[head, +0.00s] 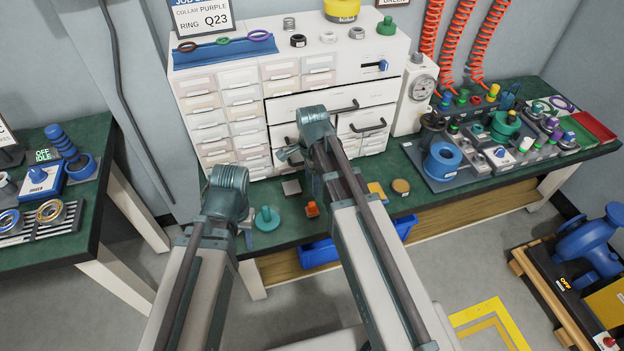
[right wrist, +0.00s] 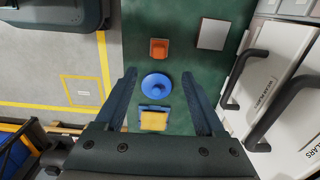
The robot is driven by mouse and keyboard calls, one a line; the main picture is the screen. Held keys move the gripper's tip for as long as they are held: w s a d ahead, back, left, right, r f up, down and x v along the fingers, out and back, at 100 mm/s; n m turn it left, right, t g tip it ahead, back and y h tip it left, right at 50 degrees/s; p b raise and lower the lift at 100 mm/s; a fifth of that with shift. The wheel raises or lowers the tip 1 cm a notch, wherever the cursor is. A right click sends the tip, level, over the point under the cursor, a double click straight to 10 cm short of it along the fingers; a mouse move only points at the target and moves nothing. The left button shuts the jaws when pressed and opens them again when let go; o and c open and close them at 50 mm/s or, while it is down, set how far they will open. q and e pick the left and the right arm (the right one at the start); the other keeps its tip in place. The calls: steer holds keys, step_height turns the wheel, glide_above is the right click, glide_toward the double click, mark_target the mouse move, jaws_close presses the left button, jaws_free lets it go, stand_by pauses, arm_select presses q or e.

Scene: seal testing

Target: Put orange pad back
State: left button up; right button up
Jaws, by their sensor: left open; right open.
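A small orange pad piece with a raised top (head: 312,209) lies on the green bench near its front edge. In the right wrist view the orange piece (right wrist: 159,48) is beyond my fingertips, apart from them. My right gripper (right wrist: 159,78) is open, its fingers either side of a round blue knobbed piece (right wrist: 157,86) below; I cannot tell the height or any contact. A yellow pad on a blue base (right wrist: 154,120) lies closer to the palm; its yellow top shows in the head view (head: 377,190). My left gripper (head: 246,235) is open near a teal knobbed disc (head: 267,218), mostly hidden by its arm.
A grey square plate (right wrist: 213,33) lies beside the orange piece. A brown disc (head: 401,186) sits to the right. The white drawer cabinet (head: 340,85) with dark protruding handles stands behind. A blue bin (head: 320,254) is below the bench's front edge.

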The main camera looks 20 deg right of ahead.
steer(key=s+a+n, duration=0.5)
steer(key=s+n, duration=0.2)
steer(key=n, duration=0.3)
steer(key=s+a+n+h, duration=0.1)
steer(key=s+a+n, duration=0.4)
steer(key=n, duration=0.6)
steer(key=shift+s+a, duration=0.25)
steer(key=shift+s, duration=0.9)
steer(key=shift+r, duration=0.1)
